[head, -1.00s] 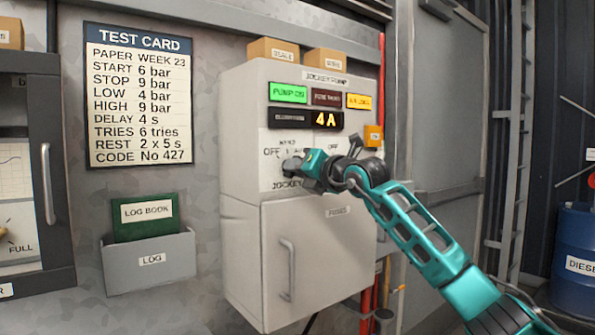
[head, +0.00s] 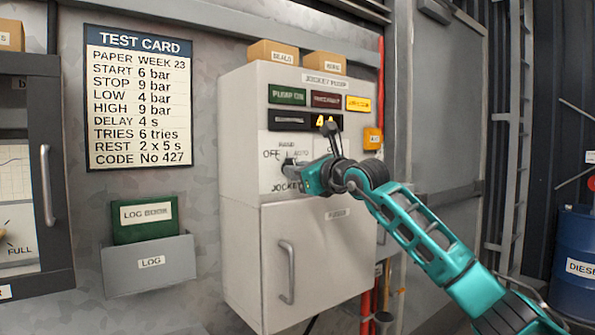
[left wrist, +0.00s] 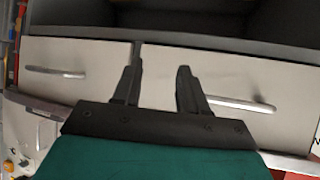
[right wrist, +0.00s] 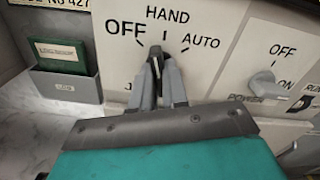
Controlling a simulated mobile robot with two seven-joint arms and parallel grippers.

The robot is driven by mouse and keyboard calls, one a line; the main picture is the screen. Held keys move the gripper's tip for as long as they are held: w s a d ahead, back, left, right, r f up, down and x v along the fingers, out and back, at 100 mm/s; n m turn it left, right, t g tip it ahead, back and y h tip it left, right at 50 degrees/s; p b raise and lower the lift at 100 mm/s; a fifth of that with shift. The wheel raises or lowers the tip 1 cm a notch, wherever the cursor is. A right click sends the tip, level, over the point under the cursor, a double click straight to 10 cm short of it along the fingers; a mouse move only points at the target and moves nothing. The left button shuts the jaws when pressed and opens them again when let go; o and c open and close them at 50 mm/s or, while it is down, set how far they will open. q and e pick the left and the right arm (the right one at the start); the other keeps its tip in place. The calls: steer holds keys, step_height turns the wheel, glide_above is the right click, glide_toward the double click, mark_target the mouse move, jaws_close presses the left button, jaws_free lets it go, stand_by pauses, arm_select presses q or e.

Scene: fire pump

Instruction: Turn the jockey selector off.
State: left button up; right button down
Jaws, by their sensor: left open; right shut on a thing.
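The jockey selector (right wrist: 156,56) is a dark knob on the white jockey pump panel (head: 240,150), with OFF, HAND and AUTO marked around it. In the right wrist view its top points roughly up, between the OFF and HAND marks. My right gripper (right wrist: 160,75) is shut on the knob, its fingers on either side and hiding the lower part. In the head view, my right gripper (head: 292,165) reaches the selector from the right. My left gripper (left wrist: 152,85) is open and empty, in front of pale drawers.
A grey power switch (right wrist: 262,84) marked OFF and ON sits right of the selector. The green PUMP ON lamp (head: 287,95) is dim and the amber lamp (head: 358,103) is lit. A door handle (head: 287,272) sticks out below. A log holder (head: 150,265) is at the left.

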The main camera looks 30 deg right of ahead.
arm_select(q)
steer(key=shift+a+r, duration=0.1)
steer(key=shift+a, duration=0.05)
arm_select(e)
steer(key=n, duration=0.5)
steer(key=shift+r+n, duration=0.1)
steer(key=shift+n, duration=0.3)
steer(key=c, duration=1.1)
jaws_free()
steer(key=shift+c, duration=0.2)
arm_select(q)
steer(key=d+b, duration=0.1)
steer(key=b, duration=0.1)
steer(key=w+d+f+b, duration=0.1)
steer(key=shift+f+h+b, duration=0.25)
steer(key=shift+h+b, duration=0.05)
steer(key=shift+b, duration=0.1)
arm_select(e)
steer(key=s+d, duration=0.1)
steer(key=s, duration=1.1)
steer(key=shift+s, duration=0.4)
